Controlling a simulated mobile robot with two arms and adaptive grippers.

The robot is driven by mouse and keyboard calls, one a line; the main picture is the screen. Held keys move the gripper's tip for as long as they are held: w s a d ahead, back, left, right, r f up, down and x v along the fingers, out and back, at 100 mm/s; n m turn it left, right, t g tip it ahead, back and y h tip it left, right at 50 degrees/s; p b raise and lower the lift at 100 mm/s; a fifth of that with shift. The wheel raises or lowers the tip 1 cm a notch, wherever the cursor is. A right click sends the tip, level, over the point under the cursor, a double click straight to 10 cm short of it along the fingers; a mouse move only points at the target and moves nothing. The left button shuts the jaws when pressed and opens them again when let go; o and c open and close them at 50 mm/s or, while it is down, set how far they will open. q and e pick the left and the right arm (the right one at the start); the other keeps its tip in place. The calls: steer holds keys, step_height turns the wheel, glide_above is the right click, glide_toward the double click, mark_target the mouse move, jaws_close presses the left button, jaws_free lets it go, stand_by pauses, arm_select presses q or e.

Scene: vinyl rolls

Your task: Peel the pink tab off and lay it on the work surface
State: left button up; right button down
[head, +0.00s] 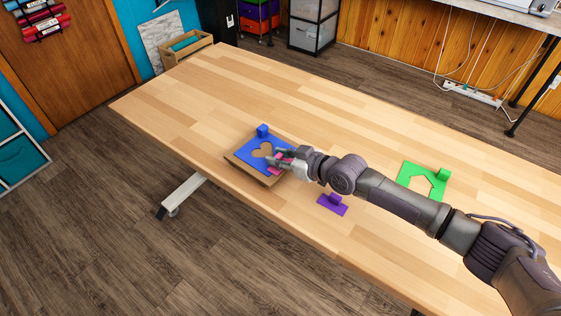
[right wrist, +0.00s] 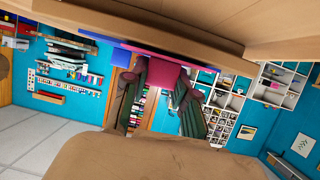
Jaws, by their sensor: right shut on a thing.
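The pink tab (head: 274,170) is at the front right part of a blue sheet (head: 251,148) with a cut-out shape, which lies on a brown board (head: 238,164) on the wooden work surface (head: 330,120). My right gripper (head: 273,157) reaches in from the right and is shut on the pink tab, partly hiding it. In the right wrist view the pink tab (right wrist: 163,73) sits between the fingertips, close beside the blue sheet (right wrist: 121,57). I cannot tell whether the tab is clear of the board. My left gripper is out of view.
A blue block (head: 262,130) stands at the blue sheet's far corner. A purple piece (head: 332,205) lies near the front edge, under my right arm. A green cut-out sheet with a raised block (head: 443,174) lies to the right. The left and far parts of the table are clear.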

mark_target(279, 156)
steer(key=shift+r, duration=0.1)
steer(key=shift+r+p, duration=2.65)
steer(key=shift+r, duration=0.75)
